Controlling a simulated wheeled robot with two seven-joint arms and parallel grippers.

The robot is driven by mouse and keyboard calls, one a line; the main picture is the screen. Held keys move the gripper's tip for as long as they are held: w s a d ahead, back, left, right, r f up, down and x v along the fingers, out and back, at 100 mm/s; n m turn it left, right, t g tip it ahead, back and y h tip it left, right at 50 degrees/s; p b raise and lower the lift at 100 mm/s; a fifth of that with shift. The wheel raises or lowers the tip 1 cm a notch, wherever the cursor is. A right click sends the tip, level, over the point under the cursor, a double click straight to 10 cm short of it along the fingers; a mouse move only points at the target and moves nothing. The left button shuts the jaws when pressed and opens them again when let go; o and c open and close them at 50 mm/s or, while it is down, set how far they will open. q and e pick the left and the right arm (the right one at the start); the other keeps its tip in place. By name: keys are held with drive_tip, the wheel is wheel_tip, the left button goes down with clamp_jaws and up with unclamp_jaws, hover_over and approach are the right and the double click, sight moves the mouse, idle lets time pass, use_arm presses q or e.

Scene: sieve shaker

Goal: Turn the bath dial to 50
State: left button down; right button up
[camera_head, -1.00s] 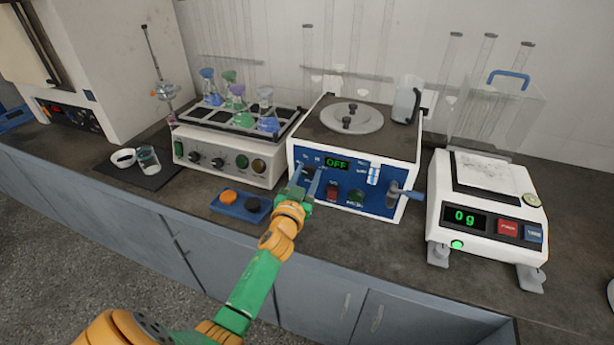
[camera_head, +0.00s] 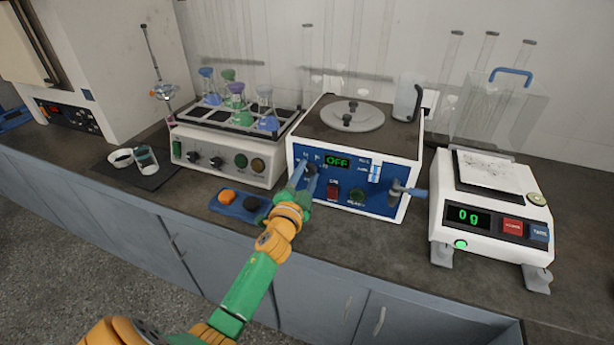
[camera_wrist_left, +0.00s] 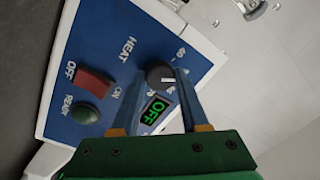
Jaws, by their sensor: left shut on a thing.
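The bath (camera_head: 352,140) is a white box with a blue front panel and a round lid on top. Its green display (camera_head: 337,161) reads OFF. The dark round dial (camera_wrist_left: 159,74) sits on the panel beside the display, with a white pointer mark and small numbers around it that are hard to read. My left gripper (camera_wrist_left: 161,76) is shut on the dial, one finger on each side. In the head view my left gripper (camera_head: 307,170) covers part of the dial. My right gripper is not in view.
A red switch (camera_wrist_left: 94,84) and a green READY button (camera_wrist_left: 84,114) are on the panel. A tap (camera_head: 397,187) sticks out at its right. A shaker with flasks (camera_head: 226,156) stands left, a balance (camera_head: 492,220) right. A blue tray (camera_head: 240,206) lies in front.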

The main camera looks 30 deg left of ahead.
use_arm(q)
drive_tip(key=shift+m, duration=0.6)
drive_tip(key=shift+c, duration=2.1)
unclamp_jaws()
drive_tip(key=v, duration=0.7)
